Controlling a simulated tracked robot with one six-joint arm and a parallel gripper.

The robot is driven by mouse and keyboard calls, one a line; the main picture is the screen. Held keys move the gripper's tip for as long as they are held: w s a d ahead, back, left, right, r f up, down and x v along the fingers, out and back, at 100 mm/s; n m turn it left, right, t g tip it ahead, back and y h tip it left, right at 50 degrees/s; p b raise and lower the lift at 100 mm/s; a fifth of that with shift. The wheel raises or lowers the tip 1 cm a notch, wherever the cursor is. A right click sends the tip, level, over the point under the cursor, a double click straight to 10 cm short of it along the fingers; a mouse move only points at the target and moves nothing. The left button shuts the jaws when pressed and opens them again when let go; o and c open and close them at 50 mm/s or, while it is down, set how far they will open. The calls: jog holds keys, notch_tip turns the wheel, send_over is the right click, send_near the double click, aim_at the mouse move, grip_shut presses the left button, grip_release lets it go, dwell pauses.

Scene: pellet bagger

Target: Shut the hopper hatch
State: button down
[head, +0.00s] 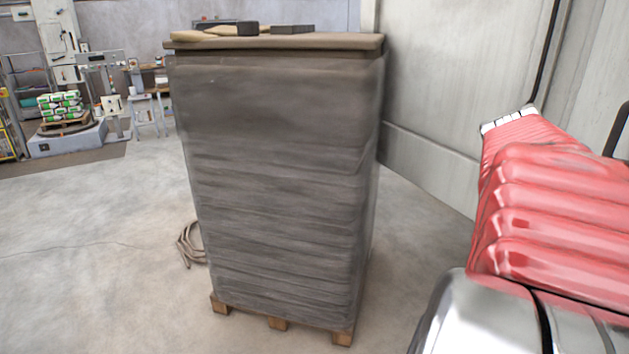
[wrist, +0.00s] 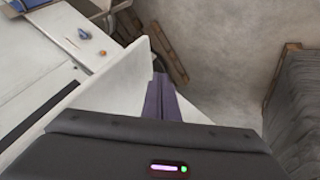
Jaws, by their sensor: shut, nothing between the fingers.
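No hopper hatch can be made out for certain in either view. In the wrist view my gripper (wrist: 160,88) reaches up from its dark body, its dark purple fingers together and holding nothing. Pale panels (wrist: 50,105) of some machine lie to the left of the fingers and close by them. I cannot tell whether the fingers touch a panel, or whether any panel is part of the hopper. The head view shows my red-sleeved arm at the right, but not the gripper.
A tall dark wrapped stack (head: 275,180) on a wooden pallet stands ahead in the head view. A pallet of bags (head: 60,107) and work stands are far left. Bare floor (head: 100,240) lies left of the stack. Wooden boards (wrist: 165,55) lie beyond my fingers in the wrist view.

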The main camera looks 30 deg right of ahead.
jog(key=s, duration=0.1)
jog(key=s+d, duration=0.1)
jog(key=shift+s+d, duration=0.15)
jog(key=shift+s, duration=0.2)
